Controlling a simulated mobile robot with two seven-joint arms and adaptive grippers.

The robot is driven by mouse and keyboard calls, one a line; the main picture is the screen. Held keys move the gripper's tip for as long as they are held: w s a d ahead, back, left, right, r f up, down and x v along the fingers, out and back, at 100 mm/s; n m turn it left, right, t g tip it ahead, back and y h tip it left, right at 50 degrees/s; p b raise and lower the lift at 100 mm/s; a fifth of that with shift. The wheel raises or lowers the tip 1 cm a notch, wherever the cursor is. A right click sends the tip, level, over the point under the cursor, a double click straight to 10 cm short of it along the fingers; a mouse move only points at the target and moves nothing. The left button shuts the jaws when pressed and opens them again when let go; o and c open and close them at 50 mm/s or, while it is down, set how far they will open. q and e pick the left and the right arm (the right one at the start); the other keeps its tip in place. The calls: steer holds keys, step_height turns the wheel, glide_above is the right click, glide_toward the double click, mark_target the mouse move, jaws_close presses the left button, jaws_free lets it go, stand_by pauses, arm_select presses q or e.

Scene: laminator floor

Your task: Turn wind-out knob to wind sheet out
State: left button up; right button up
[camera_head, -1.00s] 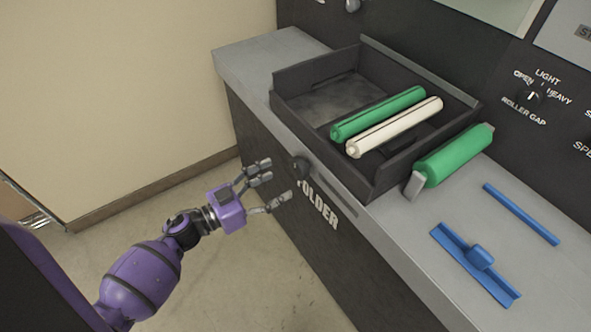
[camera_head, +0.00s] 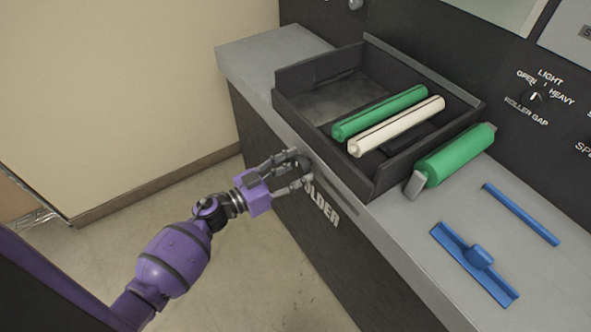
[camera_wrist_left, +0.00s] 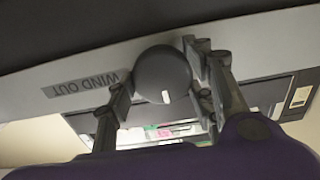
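The dark round wind-out knob (camera_head: 302,164) is on the front face of the counter, below the tray. In the left wrist view the knob (camera_wrist_left: 163,82) sits beside a "WIND OUT" label (camera_wrist_left: 85,84). My left gripper (camera_head: 298,168) is open around the knob, with its fingers on either side. The wrist view shows the left gripper's fingers (camera_wrist_left: 160,90) very close to the knob's sides; whether they touch is hard to tell. No sheet is clearly seen. My right gripper is not in view.
A dark tray (camera_head: 290,97) on the grey counter (camera_head: 262,58) holds a green roller (camera_head: 380,112) and a cream roller (camera_head: 397,126). Another green roller (camera_head: 455,157), a blue bar (camera_head: 520,214) and a blue handled tool (camera_head: 476,262) lie right of it. The floor at left is clear.

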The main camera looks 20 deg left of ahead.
arm_select(q)
steer(key=shift+d, duration=0.1)
steer(key=shift+c, duration=0.9)
